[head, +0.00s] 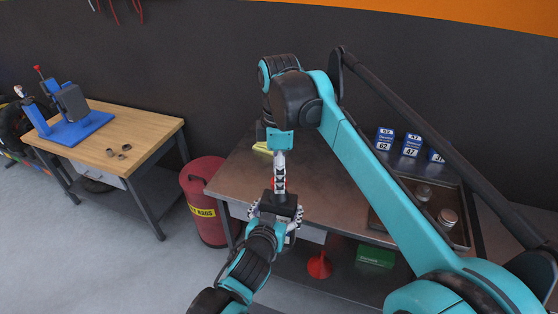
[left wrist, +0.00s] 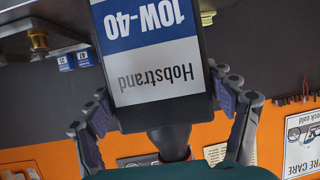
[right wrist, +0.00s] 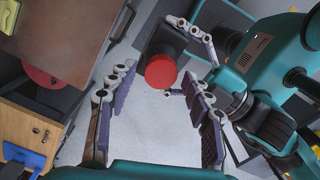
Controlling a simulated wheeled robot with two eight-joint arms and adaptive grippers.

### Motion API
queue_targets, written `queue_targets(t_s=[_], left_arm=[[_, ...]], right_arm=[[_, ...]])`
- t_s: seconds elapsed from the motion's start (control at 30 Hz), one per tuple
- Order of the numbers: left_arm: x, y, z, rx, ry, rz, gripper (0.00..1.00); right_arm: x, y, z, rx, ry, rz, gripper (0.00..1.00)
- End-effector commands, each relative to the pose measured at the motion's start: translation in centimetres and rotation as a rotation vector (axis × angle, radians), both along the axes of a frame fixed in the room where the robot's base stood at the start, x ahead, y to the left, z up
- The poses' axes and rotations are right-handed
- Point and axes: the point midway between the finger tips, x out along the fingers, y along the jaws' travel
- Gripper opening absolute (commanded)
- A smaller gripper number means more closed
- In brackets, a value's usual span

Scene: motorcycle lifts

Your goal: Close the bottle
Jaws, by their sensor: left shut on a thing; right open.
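A dark bottle (head: 283,207) with a blue and white 10W-40 label (left wrist: 155,50) is held by my left gripper (head: 278,214). The fingers of my left gripper (left wrist: 165,105) are on both sides of the bottle in the left wrist view. A red cap (right wrist: 161,72) shows at the bottle's top end in the right wrist view; I cannot tell how tightly it sits. My right gripper (head: 280,182) points down just above the bottle. In the right wrist view its open fingers (right wrist: 160,85) stand apart on either side of the cap.
A brown-topped workbench (head: 330,190) lies behind the grippers, with a tray (head: 462,240) holding jars at its right. A red bin (head: 204,200) stands left of it. A red funnel (head: 319,266) and green box (head: 375,256) are on the lower shelf. A wooden table (head: 140,130) stands far left.

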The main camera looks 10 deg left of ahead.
Motion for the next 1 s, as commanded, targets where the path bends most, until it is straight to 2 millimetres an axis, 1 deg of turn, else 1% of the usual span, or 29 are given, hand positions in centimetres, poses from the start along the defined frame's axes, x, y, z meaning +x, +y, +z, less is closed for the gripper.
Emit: queue_targets(t_s=[0.03, 0.17, 0.43, 0.47, 0.5, 0.57, 0.6, 0.63, 0.67, 0.87, 0.97, 1.0], left_arm=[[0.04, -0.03, 0.09, -0.001, -0.002, -0.001, 0.01], [0.04, -0.03, 0.09, -0.001, -0.002, -0.001, 0.01], [0.04, -0.03, 0.09, -0.001, -0.002, -0.001, 0.01], [0.04, -0.03, 0.09, -0.001, -0.002, -0.001, 0.01], [0.04, -0.03, 0.09, 0.0, -0.002, -0.001, 0.01], [0.04, -0.03, 0.09, 0.0, -0.002, -0.001, 0.01], [0.04, -0.03, 0.09, 0.0, -0.002, -0.001, 0.01], [0.04, -0.03, 0.09, 0.0, -0.002, -0.001, 0.01], [0.04, -0.03, 0.09, 0.0, -0.002, -0.001, 0.01], [0.03, -0.04, 0.08, 0.0, -0.002, -0.001, 0.01], [0.02, -0.04, 0.09, 0.0, -0.002, -0.001, 0.01], [0.02, -0.04, 0.09, 0.0, -0.002, -0.001, 0.01]], right_arm=[[-0.02, 0.0, -0.48, 0.0, 0.0, 0.0, 0.5], [-0.04, -0.01, -1.17, 0.0, 0.0, 0.0, 0.5], [-0.05, -0.01, -1.28, 0.0, 0.0, 0.0, 0.5], [-0.05, -0.01, -1.28, 0.0, 0.0, 0.0, 0.48], [-0.04, -0.02, -1.27, 0.0, 0.0, 0.0, 0.37], [-0.04, -0.02, -1.27, 0.0, 0.0, 0.0, 0.21], [-0.05, -0.01, -1.27, 0.0, 0.0, 0.0, 0.11], [-0.04, 0.0, -1.27, 0.0, 0.0, 0.0, 0.03], [-0.03, -0.01, -1.27, 0.0, 0.0, 0.0, 0.0], [0.0, -0.01, -1.27, 0.0, -0.001, -0.015, 0.0], [0.01, -0.01, -1.28, -0.001, -0.001, -0.113, 0.0], [0.01, -0.01, -1.28, -0.002, -0.002, -0.184, 0.0]])
